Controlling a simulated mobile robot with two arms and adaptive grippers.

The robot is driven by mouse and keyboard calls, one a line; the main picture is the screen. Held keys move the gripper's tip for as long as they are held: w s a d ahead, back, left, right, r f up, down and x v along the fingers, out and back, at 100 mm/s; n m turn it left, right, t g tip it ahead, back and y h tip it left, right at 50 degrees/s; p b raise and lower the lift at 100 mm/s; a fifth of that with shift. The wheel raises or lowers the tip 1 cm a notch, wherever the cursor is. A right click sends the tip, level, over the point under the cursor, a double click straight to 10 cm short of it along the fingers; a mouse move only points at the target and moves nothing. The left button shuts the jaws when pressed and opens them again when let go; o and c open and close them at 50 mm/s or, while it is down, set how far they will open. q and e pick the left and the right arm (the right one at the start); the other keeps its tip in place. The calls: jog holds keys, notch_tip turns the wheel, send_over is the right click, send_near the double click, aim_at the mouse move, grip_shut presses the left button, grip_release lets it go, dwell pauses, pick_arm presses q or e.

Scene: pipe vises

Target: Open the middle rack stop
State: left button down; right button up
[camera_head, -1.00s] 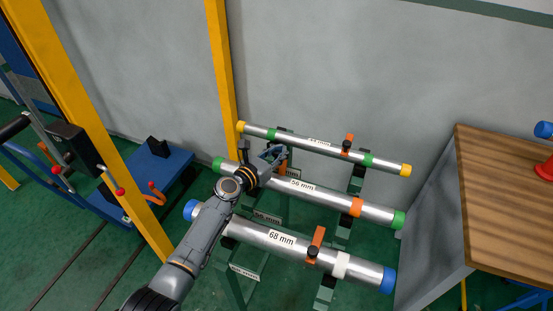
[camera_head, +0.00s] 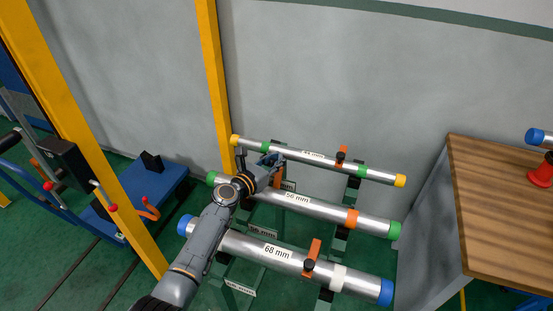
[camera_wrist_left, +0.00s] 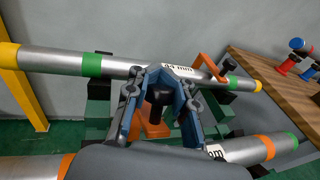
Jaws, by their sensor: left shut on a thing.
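The middle rack stop (camera_wrist_left: 150,130) is an orange arm with a black knob (camera_wrist_left: 158,97). It stands by the 56 mm pipe (camera_head: 325,209), which has green ends. My left gripper (camera_wrist_left: 160,92) has its blue-lined fingers on both sides of the knob and is shut on it. In the head view the left gripper (camera_head: 268,162) is over the left part of the rack, between the 44 mm and 56 mm pipes, and hides most of the stop. My right gripper is in neither view.
The 44 mm pipe (camera_head: 322,160) lies behind and the 68 mm pipe (camera_head: 265,251) in front. Their orange stops (camera_head: 341,157) (camera_head: 313,258) lie across them. A yellow post (camera_head: 214,80) stands behind the rack, and a wooden table (camera_head: 500,200) to the right.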

pick_arm(q)
jog(key=shift+w+a, duration=0.15)
jog(key=shift+a, duration=0.1)
jog(key=c, duration=1.1)
grip_release()
jog(key=shift+f, duration=0.1)
jog(key=shift+s, duration=0.3)
jog(key=v, duration=1.1)
jog(key=shift+a, duration=0.35)
jog(key=shift+s, duration=0.1)
